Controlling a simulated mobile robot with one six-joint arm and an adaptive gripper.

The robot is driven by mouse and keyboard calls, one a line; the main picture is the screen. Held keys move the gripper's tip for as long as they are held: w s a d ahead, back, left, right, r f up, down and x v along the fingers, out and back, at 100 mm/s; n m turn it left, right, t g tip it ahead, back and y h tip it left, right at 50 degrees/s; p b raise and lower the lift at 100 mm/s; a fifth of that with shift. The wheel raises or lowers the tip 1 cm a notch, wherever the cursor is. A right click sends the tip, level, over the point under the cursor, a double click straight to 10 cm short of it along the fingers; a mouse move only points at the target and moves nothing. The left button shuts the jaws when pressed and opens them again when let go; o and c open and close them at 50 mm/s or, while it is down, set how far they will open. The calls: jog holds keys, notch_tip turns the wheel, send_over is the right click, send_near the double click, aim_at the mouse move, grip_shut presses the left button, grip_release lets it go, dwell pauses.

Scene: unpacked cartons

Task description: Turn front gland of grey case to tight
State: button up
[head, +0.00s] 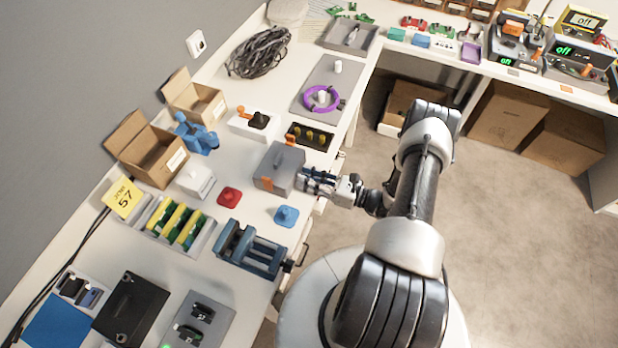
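The grey case (280,160) stands on the white bench near its front edge, in the middle of the head view. One orange part (290,140) shows at its far side and another orange part (266,184) at its near left side. My gripper (308,180) reaches in from the right, with its fingers at the case's right side. A gland there is hidden behind the fingers or too small to make out. I cannot tell whether the fingers touch the case or whether they are open or shut.
A blue vise (250,250) and a blue knobbed block (286,216) stand nearer on the bench. A red block (230,197) lies left of the case. A dark tray with yellow pieces (309,136) is just beyond it. Open cartons (153,150) stand by the wall.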

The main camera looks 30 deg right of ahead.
jog(key=shift+o, duration=0.3)
jog(key=v, duration=1.2)
